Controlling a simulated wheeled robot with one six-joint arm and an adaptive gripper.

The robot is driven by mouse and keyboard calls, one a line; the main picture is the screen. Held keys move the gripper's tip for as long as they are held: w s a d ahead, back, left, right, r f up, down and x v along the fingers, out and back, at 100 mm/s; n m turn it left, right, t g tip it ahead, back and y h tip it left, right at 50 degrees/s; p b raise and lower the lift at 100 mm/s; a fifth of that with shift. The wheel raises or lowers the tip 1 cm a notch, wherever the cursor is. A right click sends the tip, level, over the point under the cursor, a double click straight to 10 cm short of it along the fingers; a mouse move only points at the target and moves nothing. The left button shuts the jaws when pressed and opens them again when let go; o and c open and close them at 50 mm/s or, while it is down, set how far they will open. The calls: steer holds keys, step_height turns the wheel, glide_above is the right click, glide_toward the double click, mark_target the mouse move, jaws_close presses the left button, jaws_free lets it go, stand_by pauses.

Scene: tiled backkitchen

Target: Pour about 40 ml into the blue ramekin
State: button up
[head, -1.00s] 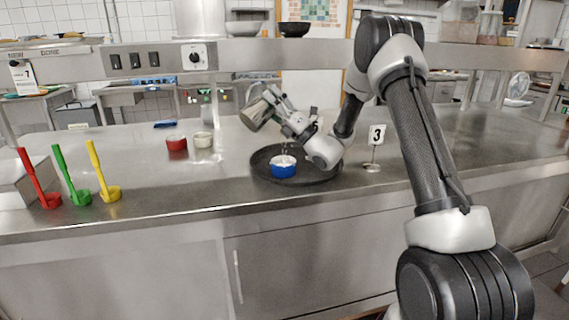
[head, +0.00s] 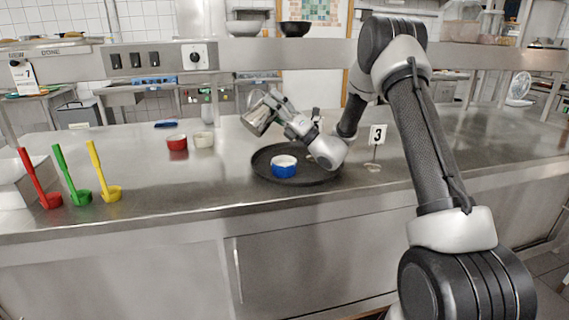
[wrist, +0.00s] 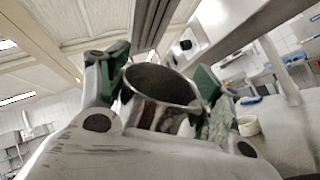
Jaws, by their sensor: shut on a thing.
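The blue ramekin (head: 284,171) stands upright on a dark round tray (head: 325,178) on the steel counter. Its inside looks white; I cannot tell how much is in it. My gripper (head: 275,109) is shut on a metal cup (head: 257,118) and holds it tilted above the counter, up and to the left of the blue ramekin. In the wrist view the cup (wrist: 150,112) sits between the green finger pads of my gripper (wrist: 160,88), its round mouth showing. Its contents are not clear.
A red ramekin (head: 177,142) and a cream ramekin (head: 203,140) stand at the back left. Red (head: 50,200), green (head: 80,197) and yellow (head: 111,193) long-handled scoops stand at the front left. A number 3 sign (head: 377,135) stands right of the tray.

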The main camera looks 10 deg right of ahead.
steer(key=shift+s+a+f+n+g, duration=0.1)
steer(key=shift+s+f+n+g, duration=0.05)
steer(key=shift+f+n+g, duration=0.55)
steer(key=shift+s+a+f+n+g, duration=0.1)
steer(key=shift+f+n+g, duration=0.4)
steer(key=shift+n, duration=0.4)
